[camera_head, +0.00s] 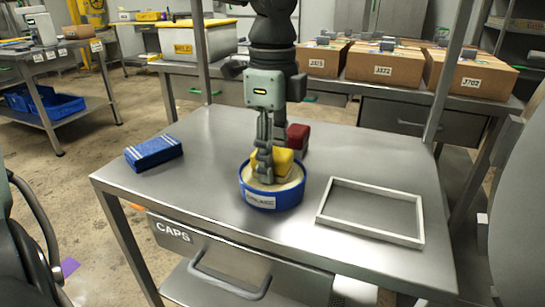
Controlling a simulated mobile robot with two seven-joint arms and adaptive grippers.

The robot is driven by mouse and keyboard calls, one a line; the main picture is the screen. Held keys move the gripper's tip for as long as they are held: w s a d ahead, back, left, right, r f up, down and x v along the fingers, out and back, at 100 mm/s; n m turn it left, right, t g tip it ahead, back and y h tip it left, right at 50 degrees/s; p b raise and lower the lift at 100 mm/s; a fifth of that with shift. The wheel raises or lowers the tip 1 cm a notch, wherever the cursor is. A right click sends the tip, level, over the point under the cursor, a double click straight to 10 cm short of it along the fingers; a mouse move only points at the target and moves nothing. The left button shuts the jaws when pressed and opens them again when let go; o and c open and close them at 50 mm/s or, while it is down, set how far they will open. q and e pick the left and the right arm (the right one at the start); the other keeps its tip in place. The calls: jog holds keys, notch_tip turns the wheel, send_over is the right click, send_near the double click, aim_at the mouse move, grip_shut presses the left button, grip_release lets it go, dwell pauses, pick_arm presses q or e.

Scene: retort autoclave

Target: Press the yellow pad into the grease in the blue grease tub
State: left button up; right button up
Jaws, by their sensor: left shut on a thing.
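The blue grease tub (272,199) stands on the steel table, a white label on its front and pale grease (291,183) inside. The yellow pad (284,160) is in the tub, low against the grease; whether it touches the grease is hard to tell. My left gripper (263,172) points straight down over the tub, shut on the yellow pad, and its fingers hide part of the pad. My right gripper is not in view.
A blue striped block (153,153) lies on the left of the table and a red block (298,137) sits behind the tub. An empty grey frame (371,236) lies at right. The table's front left is clear. Cardboard boxes (383,67) stand on a bench behind.

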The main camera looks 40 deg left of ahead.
pick_arm(q)
jog(key=shift+s, duration=0.1)
dwell(0.3)
jog(key=shift+r+p, duration=1.4)
jog(key=shift+r, duration=2.05)
jog(key=shift+f, duration=0.1)
notch_tip(320, 180, down, 6)
jog(key=shift+r+b, duration=0.25)
jog(key=shift+b, duration=0.95)
jog(key=shift+f, duration=0.65)
